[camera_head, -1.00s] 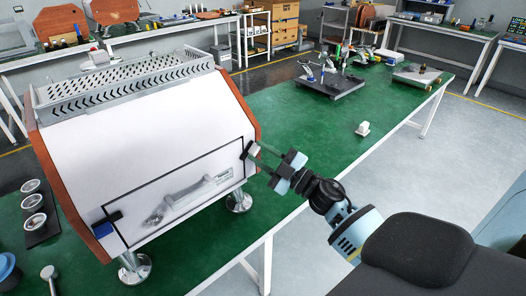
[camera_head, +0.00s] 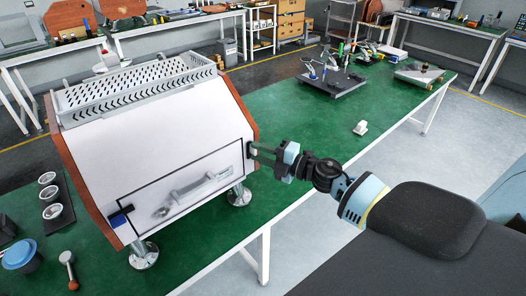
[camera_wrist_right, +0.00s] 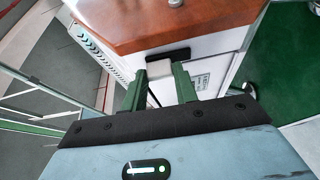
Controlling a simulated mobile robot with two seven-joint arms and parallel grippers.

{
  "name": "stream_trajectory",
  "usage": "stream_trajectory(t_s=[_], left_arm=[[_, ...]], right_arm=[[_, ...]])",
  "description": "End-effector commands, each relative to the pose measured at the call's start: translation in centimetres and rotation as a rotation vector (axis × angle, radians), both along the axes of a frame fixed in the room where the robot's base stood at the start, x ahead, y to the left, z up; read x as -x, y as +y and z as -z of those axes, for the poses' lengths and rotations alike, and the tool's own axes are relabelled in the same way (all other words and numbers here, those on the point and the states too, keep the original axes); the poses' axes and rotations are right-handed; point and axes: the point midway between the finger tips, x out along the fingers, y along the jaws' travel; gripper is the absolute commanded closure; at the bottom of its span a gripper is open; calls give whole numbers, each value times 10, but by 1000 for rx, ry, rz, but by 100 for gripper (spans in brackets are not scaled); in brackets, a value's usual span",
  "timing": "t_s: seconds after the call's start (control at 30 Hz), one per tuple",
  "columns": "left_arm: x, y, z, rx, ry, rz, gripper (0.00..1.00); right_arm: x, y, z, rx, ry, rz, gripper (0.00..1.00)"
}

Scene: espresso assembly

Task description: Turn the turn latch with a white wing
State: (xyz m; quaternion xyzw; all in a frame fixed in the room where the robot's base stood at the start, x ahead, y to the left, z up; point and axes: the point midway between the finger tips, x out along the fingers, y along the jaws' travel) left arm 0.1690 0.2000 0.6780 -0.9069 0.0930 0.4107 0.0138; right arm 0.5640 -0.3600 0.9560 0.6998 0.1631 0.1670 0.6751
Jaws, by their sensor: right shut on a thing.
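The turn latch with a white wing is at the right edge of the espresso machine's front panel. In the right wrist view its white wing (camera_wrist_right: 159,70) sits between my gripper's fingers, with its black base (camera_wrist_right: 168,56) just behind. My right gripper (camera_wrist_right: 160,82) is shut on the wing. In the head view my right gripper (camera_head: 257,152) reaches the latch from the right with its fingers near level, and the fingers largely hide the latch. The white machine (camera_head: 160,140) has wooden side panels. My left gripper is not in view.
A second latch with a blue wing (camera_head: 121,217) is at the front panel's left edge. A grey handle (camera_head: 200,188) crosses the panel. Several cups stand on a dark tray (camera_head: 66,232) at left. A small white object (camera_head: 361,128) stands on the open green table (camera_head: 290,135) to the right.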

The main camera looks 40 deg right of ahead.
Motion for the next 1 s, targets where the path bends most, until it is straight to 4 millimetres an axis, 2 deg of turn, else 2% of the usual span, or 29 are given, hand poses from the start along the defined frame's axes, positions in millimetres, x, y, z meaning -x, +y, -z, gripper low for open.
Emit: stream_trajectory(t_s=[0.63, 0.67, 0.8, 1.0], left_arm=[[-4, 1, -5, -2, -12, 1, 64], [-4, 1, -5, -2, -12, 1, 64], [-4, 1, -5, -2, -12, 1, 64], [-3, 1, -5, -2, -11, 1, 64]], right_arm=[[0, 0, 0, 53, -6, 1, 94], [0, 0, 0, 53, -6, 0, 70], [0, 0, 0, 52, -5, 0, 51], [0, 0, 0, 51, -4, 0, 49]])
